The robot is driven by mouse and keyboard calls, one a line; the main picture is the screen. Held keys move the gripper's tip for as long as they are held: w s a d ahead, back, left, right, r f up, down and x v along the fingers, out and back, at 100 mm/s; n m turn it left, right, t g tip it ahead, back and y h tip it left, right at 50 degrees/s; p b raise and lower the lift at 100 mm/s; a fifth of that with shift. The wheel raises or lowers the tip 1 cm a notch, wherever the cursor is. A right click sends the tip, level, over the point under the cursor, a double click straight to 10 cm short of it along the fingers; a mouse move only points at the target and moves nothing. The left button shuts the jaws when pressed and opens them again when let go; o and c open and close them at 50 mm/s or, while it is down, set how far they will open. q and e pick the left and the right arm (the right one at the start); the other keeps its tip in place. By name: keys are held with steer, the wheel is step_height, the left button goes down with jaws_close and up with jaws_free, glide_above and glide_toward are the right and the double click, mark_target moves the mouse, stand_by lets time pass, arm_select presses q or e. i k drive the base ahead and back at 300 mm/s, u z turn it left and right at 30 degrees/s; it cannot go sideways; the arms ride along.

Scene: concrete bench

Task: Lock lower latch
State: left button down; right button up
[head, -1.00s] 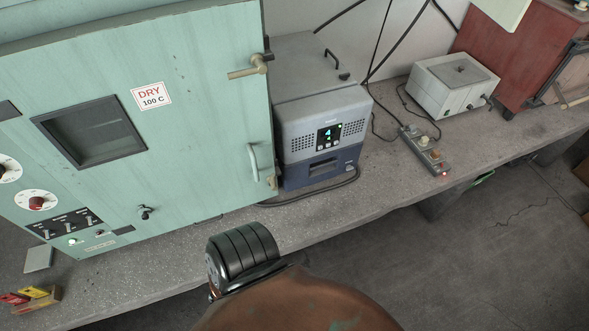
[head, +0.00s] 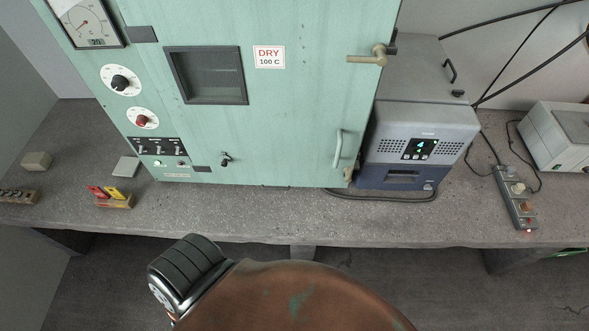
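The green oven cabinet (head: 290,120) stands on the bench, and its door carries a "DRY 100 C" label (head: 269,57). The lower latch (head: 348,174) is a small brass piece at the lower right edge of the door, just below the pale door handle (head: 338,148). It is too small to tell how it is turned. The upper latch (head: 368,56) is a brass lever at the upper right edge, lying roughly level and pointing left over the door. The door looks flush with the cabinet. Neither of my grippers shows in the head view.
A blue-grey instrument (head: 418,140) stands close to the right of the cabinet. A power strip (head: 516,198) and a white box (head: 562,135) are farther right. A small holder with red and yellow items (head: 114,199) sits at left. The bench front (head: 240,215) is mostly clear.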

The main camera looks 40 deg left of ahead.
mark_target(347, 171)
steer(key=u, duration=2.2)
steer(key=k, duration=1.1)
steer(key=z, duration=1.4)
steer(key=i, duration=0.5)
steer(key=z, duration=0.05)
